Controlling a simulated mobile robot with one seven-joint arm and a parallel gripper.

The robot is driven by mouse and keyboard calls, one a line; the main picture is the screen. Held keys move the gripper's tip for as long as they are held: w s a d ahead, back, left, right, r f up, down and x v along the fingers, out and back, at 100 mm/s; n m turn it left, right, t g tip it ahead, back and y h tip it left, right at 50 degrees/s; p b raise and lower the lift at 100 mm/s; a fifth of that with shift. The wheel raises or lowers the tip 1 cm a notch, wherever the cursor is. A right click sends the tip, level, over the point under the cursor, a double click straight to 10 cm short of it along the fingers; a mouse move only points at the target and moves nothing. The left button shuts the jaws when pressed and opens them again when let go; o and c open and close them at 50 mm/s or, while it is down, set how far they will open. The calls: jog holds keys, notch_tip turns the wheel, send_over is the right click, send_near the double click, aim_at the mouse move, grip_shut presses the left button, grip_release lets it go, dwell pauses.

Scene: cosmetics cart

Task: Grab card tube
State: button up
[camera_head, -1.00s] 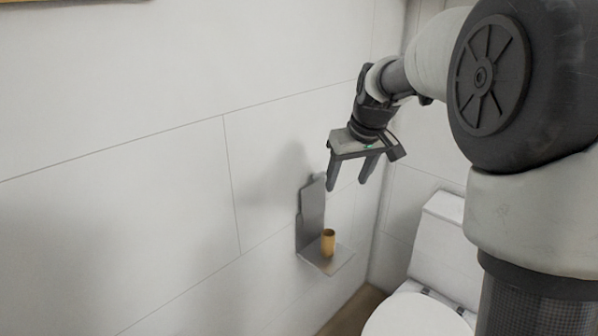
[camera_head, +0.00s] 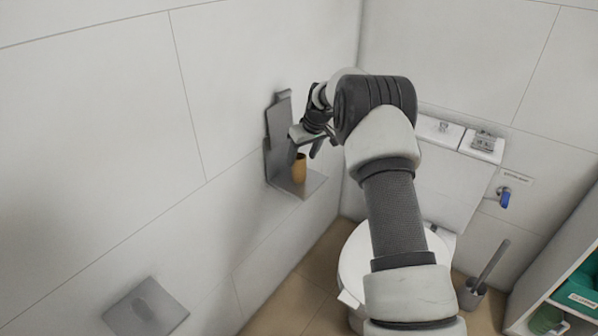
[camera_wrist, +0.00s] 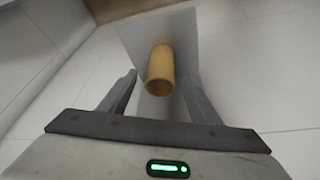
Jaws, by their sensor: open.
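The card tube (camera_head: 299,168) is a small tan cylinder. It stands upright on a grey metal wall shelf (camera_head: 313,184) left of the toilet. My gripper (camera_head: 304,149) is just above and beside the tube in the head view, partly hidden by my arm. In the wrist view the tube (camera_wrist: 160,72) shows its open end, centred a little beyond and between the tips of my open gripper (camera_wrist: 163,78). The fingers do not visibly touch it. The shelf plate (camera_wrist: 185,35) lies behind the tube.
The shelf's upright back plate (camera_head: 279,120) is fixed to the white wall close to my gripper. A toilet (camera_head: 352,262) stands to the right, with a brush (camera_head: 478,280) beyond it. Another grey wall fixture (camera_head: 146,308) is low at left. A shelf unit (camera_head: 560,270) is at far right.

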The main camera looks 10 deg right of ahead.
aim_at(297, 168)
jog(key=b+x, duration=0.1)
jog(key=x, duration=0.7)
jog(key=shift+w+a+r+b, duration=0.1)
jog(key=shift+w+b, duration=0.1)
jog(key=shift+b, duration=0.2)
jog(key=c, duration=1.1)
